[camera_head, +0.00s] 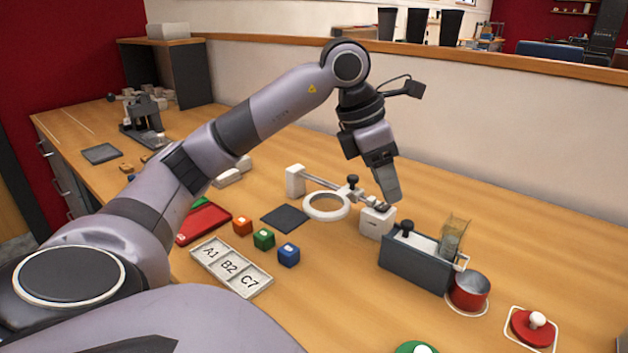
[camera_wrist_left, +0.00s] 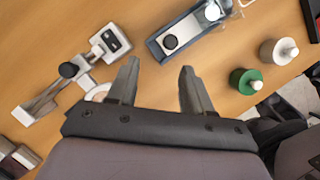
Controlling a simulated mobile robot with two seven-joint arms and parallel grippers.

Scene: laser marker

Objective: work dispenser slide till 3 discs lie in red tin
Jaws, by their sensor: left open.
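The dispenser (camera_head: 415,266) is a long dark grey box with a pale top. A black slide knob (camera_head: 405,229) stands at its left end, and a clear upright tube (camera_head: 455,236) stands near its right end. The red tin (camera_head: 469,291) sits right beside that end; its contents cannot be made out. My left gripper (camera_head: 388,196) points down, left of the dispenser and above a small white block. In the left wrist view its fingers (camera_wrist_left: 158,75) are spread and empty, with the black knob (camera_wrist_left: 170,42) ahead of them, apart. My right gripper is out of view.
A magnifier stand (camera_head: 326,206) is left of the dispenser. Coloured cubes (camera_head: 263,239) and a labelled tray (camera_head: 232,266) are left.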

